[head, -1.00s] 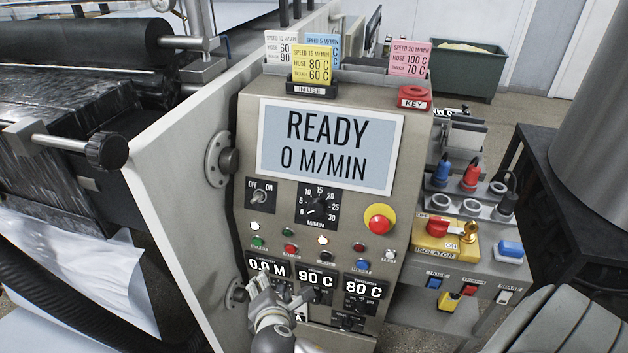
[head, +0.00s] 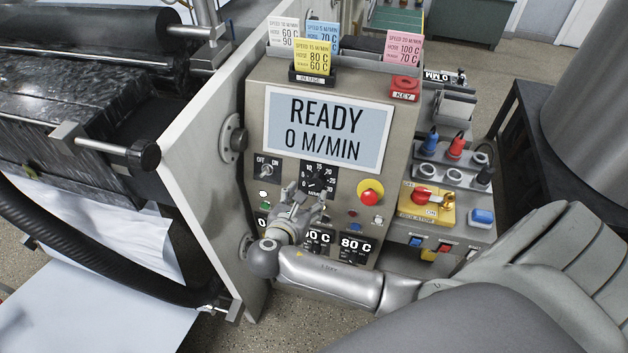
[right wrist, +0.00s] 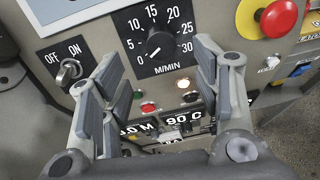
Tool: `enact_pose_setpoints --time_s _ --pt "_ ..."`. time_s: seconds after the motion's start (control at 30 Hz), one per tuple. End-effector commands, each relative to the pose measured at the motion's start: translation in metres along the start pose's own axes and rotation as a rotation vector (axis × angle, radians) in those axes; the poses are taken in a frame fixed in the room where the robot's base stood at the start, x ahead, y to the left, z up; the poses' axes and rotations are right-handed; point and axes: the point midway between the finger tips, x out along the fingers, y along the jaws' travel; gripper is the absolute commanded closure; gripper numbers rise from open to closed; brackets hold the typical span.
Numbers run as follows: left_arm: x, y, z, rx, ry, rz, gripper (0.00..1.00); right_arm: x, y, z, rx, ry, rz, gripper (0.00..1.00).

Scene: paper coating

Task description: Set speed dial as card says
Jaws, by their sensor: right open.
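The speed dial (head: 318,181) is a black knob on a black plate marked 0 to 30 M/MIN. In the right wrist view the dial (right wrist: 160,44) has its white mark pointing lower left, at 0. The yellow card (head: 313,57) in the IN USE holder (head: 312,77) reads speed 15 M/MIN. The display (head: 325,132) reads READY, 0 M/MIN. My right gripper (head: 307,198) is open just below and in front of the dial. In the right wrist view its fingers (right wrist: 158,62) stand apart on either side, with no visible contact with the knob. My left gripper is out of view.
An OFF/ON toggle (right wrist: 69,69) is left of the dial. A red emergency button (head: 370,192) on yellow is to its right. Small lamps and buttons lie below, with temperature readouts (head: 355,244). White, blue and pink cards (head: 404,46) stand on top.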

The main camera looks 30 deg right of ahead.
Motion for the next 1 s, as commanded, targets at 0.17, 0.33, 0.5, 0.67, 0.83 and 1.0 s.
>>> enact_pose_setpoints --time_s 0.17,0.33,0.5,0.67,0.83,1.0 --pt "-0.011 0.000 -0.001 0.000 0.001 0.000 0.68 0.035 0.000 0.003 -0.001 -0.002 -0.002 0.42" --pt "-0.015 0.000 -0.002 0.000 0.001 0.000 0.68 0.060 0.000 0.002 0.000 0.000 0.000 0.42" --pt "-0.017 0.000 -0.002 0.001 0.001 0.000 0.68 0.073 0.000 0.000 0.001 0.001 0.000 0.42" --pt "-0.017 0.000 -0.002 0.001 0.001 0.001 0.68 0.076 0.000 0.000 0.002 0.002 0.000 0.42" --pt "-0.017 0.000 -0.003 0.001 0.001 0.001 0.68 0.076 0.000 0.000 0.002 0.002 0.001 0.42" --pt "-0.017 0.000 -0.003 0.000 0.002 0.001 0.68 0.076 0.000 0.000 0.002 0.002 0.001 0.63"
